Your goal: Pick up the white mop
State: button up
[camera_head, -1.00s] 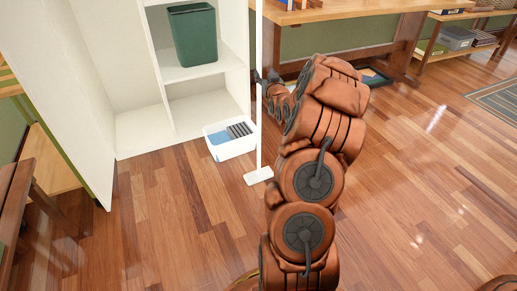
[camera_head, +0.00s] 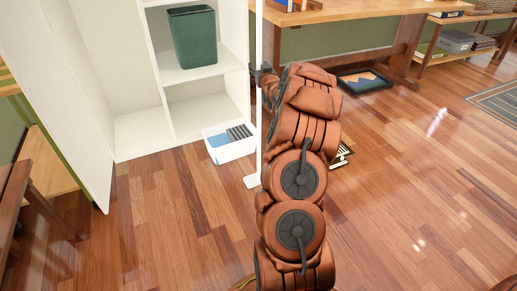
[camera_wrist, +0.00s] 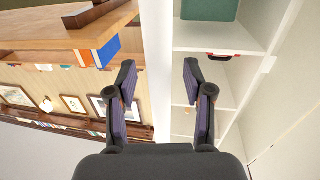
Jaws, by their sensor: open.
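The white mop stands upright in the head view, its thin pole (camera_head: 259,30) in front of the cabinet's right edge and its flat foot (camera_head: 253,181) on the wooden floor. My gripper (camera_head: 266,77) is at the pole, partly hidden by my own arm. In the wrist view my gripper (camera_wrist: 158,82) is open, with one dark finger on each side of the white pole (camera_wrist: 157,50). The pole shows in the gap, and neither finger visibly touches it. I cannot tell how deep it sits between the fingers.
A white bucket (camera_head: 231,147) with a blue and grey inside stands left of the mop foot. An open white cabinet (camera_head: 140,128) holds a green bin (camera_head: 193,36). A wooden table (camera_head: 340,10) is behind on the right. The floor (camera_head: 410,190) at right is mostly clear.

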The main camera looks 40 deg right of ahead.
jog(key=shift+c, duration=0.3)
grip_shut()
dwell(0.3)
